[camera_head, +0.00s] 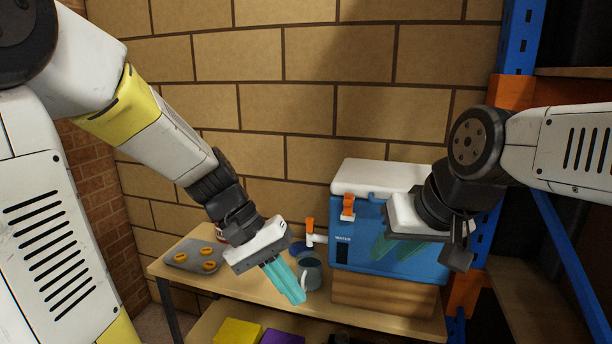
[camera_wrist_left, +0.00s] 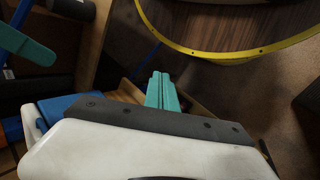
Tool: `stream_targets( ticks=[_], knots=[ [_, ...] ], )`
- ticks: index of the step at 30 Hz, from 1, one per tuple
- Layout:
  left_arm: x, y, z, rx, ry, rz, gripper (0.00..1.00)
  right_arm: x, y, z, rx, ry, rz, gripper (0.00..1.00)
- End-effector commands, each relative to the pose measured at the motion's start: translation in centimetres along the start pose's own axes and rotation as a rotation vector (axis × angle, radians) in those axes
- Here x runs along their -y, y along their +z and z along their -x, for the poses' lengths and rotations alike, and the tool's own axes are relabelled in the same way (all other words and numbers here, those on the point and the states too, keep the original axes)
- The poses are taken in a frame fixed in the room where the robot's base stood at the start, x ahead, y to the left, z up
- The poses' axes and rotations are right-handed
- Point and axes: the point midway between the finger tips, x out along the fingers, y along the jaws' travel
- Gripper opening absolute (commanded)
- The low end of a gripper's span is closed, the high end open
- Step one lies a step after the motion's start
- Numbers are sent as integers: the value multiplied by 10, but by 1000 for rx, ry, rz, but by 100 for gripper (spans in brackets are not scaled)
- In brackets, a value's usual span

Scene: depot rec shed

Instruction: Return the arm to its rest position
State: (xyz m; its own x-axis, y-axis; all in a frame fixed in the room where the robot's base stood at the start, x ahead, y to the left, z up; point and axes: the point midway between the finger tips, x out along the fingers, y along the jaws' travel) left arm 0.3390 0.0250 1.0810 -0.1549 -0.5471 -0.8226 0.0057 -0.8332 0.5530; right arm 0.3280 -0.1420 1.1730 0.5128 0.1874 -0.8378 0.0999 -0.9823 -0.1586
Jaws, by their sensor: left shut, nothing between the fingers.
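My left gripper (camera_head: 291,292) hangs in front of the wooden bench (camera_head: 215,291), its teal fingers together with nothing between them. In the left wrist view, its shut fingers (camera_wrist_left: 161,92) point away over the bench edge. My right gripper (camera_head: 390,252) is in front of the blue water cooler (camera_head: 350,240). Its two teal fingers look spread apart, with nothing seen between them. A grey mug (camera_head: 312,272) stands on the bench just behind and right of my left fingers; I cannot tell whether they touch.
A grey tray (camera_head: 180,257) with several orange rings lies at the bench's left. The cooler stands on a wooden block (camera_head: 385,296). A blue and orange rack (camera_head: 515,90) stands at right. A yellow-rimmed round surface (camera_wrist_left: 215,57) shows in the wrist view.

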Motion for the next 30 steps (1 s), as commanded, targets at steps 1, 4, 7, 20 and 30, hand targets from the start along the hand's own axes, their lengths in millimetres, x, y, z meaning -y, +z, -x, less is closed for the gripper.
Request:
stream_targets(
  ticks=[1, 4, 7, 20, 30],
  knots=[
    [5, 4, 14, -69, -62, -30, 0, 0, 0, 0, 0, 0, 0, 33],
    [18, 10, 42, -203, -175, -75, 0, 0, 0, 0, 0, 0, 0, 33],
    [29, 16, 71, -345, -267, -114, 0, 0, 0, 0, 0, 0, 0, 33],
    [47, 32, 138, -667, -406, -188, 0, 0, 0, 0, 0, 0, 0, 33],
    [47, 32, 138, -666, -406, -187, 0, 0, 0, 0, 0, 0, 0, 33]
  ],
)
